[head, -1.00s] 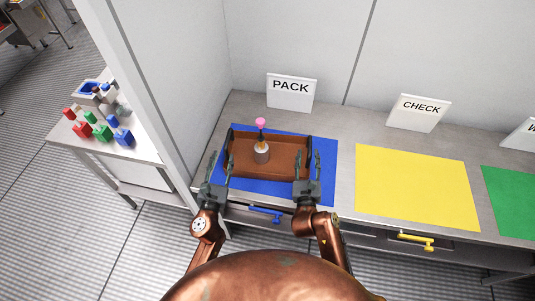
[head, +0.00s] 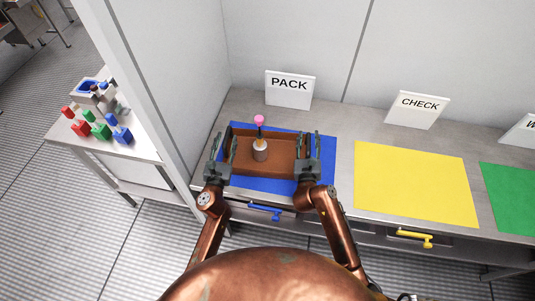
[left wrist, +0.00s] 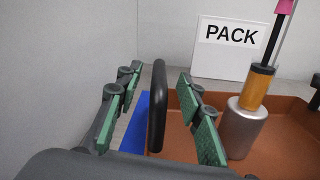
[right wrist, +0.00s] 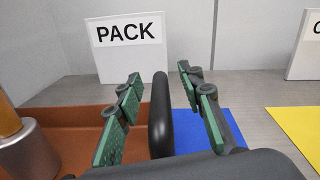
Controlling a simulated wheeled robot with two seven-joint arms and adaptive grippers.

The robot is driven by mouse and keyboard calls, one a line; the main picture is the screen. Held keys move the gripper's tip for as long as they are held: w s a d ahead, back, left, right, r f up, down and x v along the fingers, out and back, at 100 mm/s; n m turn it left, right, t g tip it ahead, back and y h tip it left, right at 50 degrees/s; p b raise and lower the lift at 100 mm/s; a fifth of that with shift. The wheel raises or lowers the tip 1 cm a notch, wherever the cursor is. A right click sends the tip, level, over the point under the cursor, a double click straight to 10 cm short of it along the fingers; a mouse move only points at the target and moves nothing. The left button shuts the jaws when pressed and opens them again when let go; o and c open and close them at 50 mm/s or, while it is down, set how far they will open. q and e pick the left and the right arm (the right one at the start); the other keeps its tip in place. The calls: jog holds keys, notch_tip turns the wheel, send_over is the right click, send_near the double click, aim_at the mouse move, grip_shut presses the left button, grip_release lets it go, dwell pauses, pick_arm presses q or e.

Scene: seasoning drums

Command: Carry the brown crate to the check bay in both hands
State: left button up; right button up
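The brown crate (head: 272,162) sits on the blue mat (head: 318,172) in front of the PACK sign. A silver cylinder with an orange-brown top and a pink-tipped stem (head: 260,150) stands upright inside it. My left gripper (head: 220,147) is at the crate's left end. In the left wrist view its open fingers stand either side of the black handle (left wrist: 157,105), apart from it. My right gripper (head: 308,145) is at the right end, open, its fingers either side of the other black handle (right wrist: 160,115). The check bay's yellow mat (head: 415,185) lies to the right, bare.
Signs marked PACK (head: 290,88) and CHECK (head: 418,109) stand at the back of the bench. A green mat (head: 510,195) lies far right. A partition wall (head: 165,80) rises on the left. Blue (head: 264,212) and yellow (head: 413,236) drawer handles stick out from the bench front.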

pick_arm(q)
jog(key=shift+c, duration=0.4)
pick_arm(e)
jog(key=shift+c, duration=0.4)
pick_arm(q)
grip_shut()
pick_arm(e)
grip_shut()
pick_arm(q)
jog(key=shift+r, duration=0.1)
pick_arm(e)
jog(key=shift+r, duration=0.1)
